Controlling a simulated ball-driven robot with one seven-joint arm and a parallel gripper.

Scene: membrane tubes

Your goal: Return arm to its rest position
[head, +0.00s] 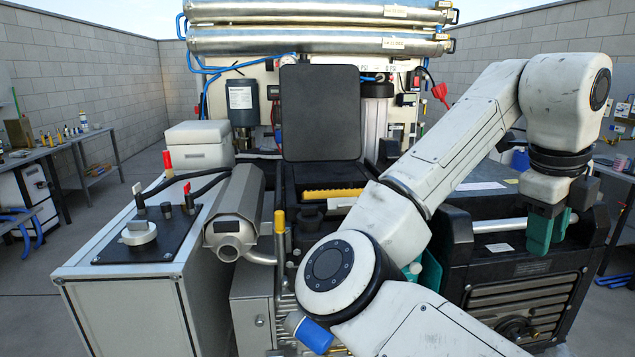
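My white arm reaches up from the bottom centre of the head view, bends at the upper right and hangs down at the wrist. My gripper (548,232), a dark block with teal fingers, points down at the right. It is in front of or over the black-framed generator-like unit (525,295); I cannot tell whether it touches it. The fingers are seen side-on, so their opening is unclear, and no held object shows. Two silver membrane tubes (310,42) lie across the top of the machine at the back, one above the other, away from my gripper.
A grey cabinet (125,315) with a dark control panel stands at the left, beside a silver motor-like cylinder (235,205). A black upright panel (320,112) stands at the centre. A workbench (60,150) lines the left wall. Open floor lies between bench and cabinet.

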